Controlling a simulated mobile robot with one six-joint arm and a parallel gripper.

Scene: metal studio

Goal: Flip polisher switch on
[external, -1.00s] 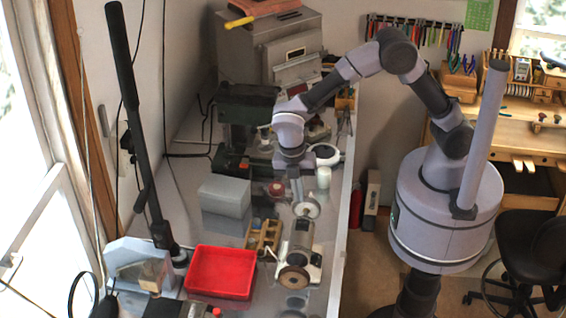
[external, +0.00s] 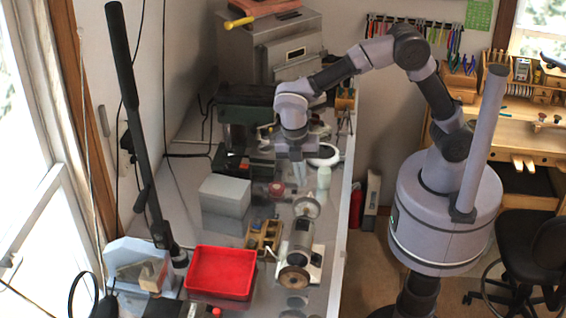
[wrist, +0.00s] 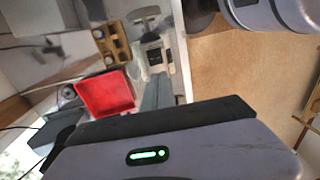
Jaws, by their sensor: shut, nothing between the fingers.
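The polisher (external: 299,243) is a grey bench motor with a round wheel at each end, standing on a pale base near the front of the workbench. In the wrist view its base with a dark plate (wrist: 154,56) shows beyond my fingers. I cannot make out the switch or its position. My gripper (external: 299,183) points down with its fingers shut and empty. It hangs above and behind the polisher's far wheel (external: 307,207), apart from it as far as I can tell. In the wrist view the shut grey fingers (wrist: 156,95) point toward the polisher.
A red tray (external: 221,272) and a wooden holder (external: 264,236) lie left of the polisher. A grey box (external: 225,196) stands farther back. A pale cup (external: 323,178) stands close right of my gripper. The bench's right edge (external: 341,230) is near the polisher.

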